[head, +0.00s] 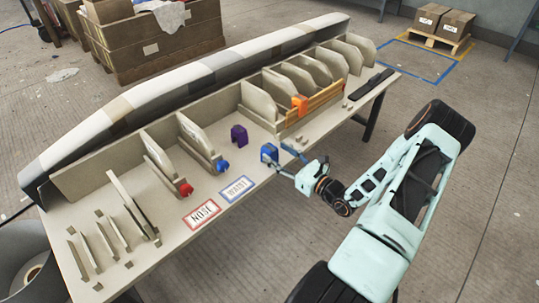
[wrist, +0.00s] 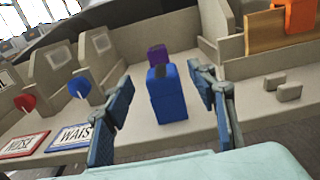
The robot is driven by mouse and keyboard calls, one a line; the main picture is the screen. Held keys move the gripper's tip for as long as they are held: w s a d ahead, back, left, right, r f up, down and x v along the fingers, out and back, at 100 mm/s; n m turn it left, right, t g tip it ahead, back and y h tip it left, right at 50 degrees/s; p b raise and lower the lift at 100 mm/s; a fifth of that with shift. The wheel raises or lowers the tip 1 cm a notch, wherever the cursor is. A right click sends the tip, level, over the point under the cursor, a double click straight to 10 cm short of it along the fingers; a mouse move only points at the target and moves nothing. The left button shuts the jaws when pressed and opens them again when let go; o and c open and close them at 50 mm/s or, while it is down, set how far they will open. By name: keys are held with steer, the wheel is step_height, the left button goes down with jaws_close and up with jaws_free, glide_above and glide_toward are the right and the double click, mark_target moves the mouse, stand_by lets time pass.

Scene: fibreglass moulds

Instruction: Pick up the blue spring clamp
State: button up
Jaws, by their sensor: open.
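The blue spring clamp (head: 268,153) stands upright on the bench top near its front edge. In the wrist view the blue clamp (wrist: 167,98) is a blocky blue shape with a dark patch on top, between my two fingers and a little beyond them. My gripper (head: 282,157) is open at the bench's front edge, its fingers pointing at the clamp. In the wrist view my gripper (wrist: 162,78) shows a finger on each side of the clamp, with visible gaps. I cannot tell exactly how far the fingertips reach along it.
A purple clamp (head: 239,135) stands just behind the blue one. An orange clamp (head: 299,104) sits on a wooden strip to the right. Upright mould ribs with red (head: 186,189) and blue (head: 223,166) knobs stand left. Red-framed (head: 202,213) and blue-framed (head: 238,188) labels lie along the front.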

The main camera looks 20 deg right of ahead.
mark_target(275, 152)
steer(key=b+x, duration=0.1)
steer(key=x, duration=0.3)
steer(key=shift+w, duration=0.15)
steer(key=c, duration=1.3)
